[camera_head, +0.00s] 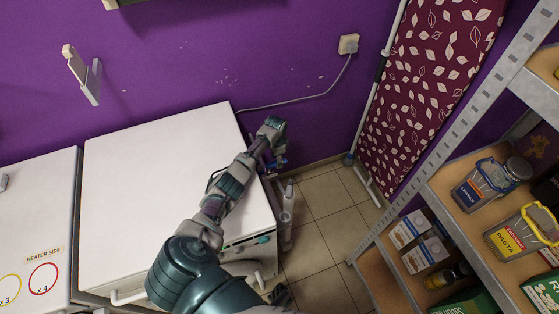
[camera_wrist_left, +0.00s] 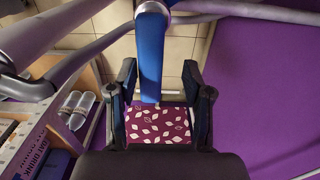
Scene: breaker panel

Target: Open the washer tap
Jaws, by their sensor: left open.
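The white washer (camera_head: 150,165) stands against the purple wall in the head view. My left arm reaches across its right side, and my left gripper (camera_head: 271,154) is beyond its right edge, near the wall. A small blue tap handle (camera_head: 281,161) shows beside the gripper, partly hidden. In the left wrist view, the blue handle (camera_wrist_left: 151,55) is a long bar from the top middle, reaching between the fingers of my left gripper (camera_wrist_left: 161,75). The fingers are open, one on each side of it, with visible gaps. Whether either finger touches it is unclear. My right gripper is not seen.
Grey pipes (camera_wrist_left: 75,55) pass close to the gripper in the wrist view. A grey cable (camera_head: 300,98) runs along the wall to a socket (camera_head: 348,44). Tiled floor (camera_head: 320,215) lies between.

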